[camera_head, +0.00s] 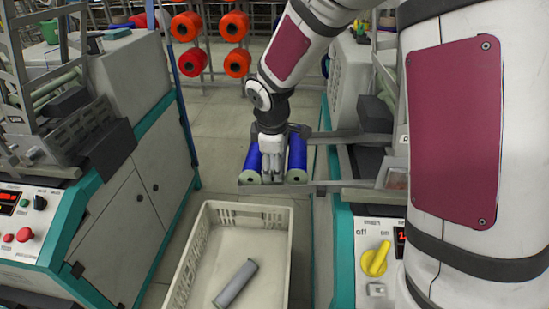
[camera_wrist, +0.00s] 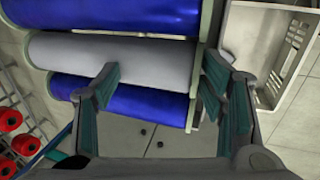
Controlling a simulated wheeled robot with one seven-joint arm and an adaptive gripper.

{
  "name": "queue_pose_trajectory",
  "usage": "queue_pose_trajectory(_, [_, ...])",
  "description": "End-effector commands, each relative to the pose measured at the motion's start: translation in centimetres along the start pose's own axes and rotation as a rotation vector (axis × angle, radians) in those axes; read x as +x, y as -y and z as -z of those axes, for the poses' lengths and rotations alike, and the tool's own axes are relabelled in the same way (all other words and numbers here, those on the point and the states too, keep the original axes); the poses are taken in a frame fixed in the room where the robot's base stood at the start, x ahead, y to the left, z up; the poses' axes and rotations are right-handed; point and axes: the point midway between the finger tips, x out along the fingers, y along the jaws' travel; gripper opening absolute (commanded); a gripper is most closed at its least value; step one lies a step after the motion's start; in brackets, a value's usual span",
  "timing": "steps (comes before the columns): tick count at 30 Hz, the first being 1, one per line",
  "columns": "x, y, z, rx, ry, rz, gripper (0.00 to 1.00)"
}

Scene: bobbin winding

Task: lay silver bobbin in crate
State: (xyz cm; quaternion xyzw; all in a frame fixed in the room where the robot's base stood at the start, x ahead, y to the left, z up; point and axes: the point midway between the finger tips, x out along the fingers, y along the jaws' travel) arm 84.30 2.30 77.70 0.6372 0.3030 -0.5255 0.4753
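A silver bobbin (camera_wrist: 150,62) lies between two blue bobbins (camera_wrist: 140,14) (camera_wrist: 130,98) in a rack, seen in the wrist view. In the head view my gripper (camera_head: 272,172) is over this rack and hides the silver bobbin, with a blue bobbin (camera_head: 297,158) to the right. In the wrist view my gripper (camera_wrist: 160,82) is open, its teal-padded fingers apart and their tips overlapping the silver bobbin's lower side and right end. Contact cannot be told. The pale crate (camera_head: 193,248) is below the rack and holds another silver bobbin (camera_head: 236,283) lying tilted on its floor.
A teal-edged machine (camera_head: 135,200) stands left of the crate. Another machine, with a yellow knob (camera_head: 375,258), stands to the right. Orange spools (camera_head: 234,26) hang at the back. Open floor (camera_head: 218,130) lies between the machines behind the crate.

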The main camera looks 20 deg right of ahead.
Motion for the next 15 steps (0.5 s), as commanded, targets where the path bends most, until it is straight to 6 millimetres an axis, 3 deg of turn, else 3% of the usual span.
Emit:
queue_pose_trajectory(11, [-0.6, -1.2, -0.1, 0.005, -0.008, -0.022, 0.22])
queue_pose_trajectory(13, [-1.0, -1.4, -0.1, 0.005, -0.007, -0.023, 0.14])
queue_pose_trajectory(15, [-1.4, -1.5, -0.2, 0.005, -0.007, -0.024, 0.0])
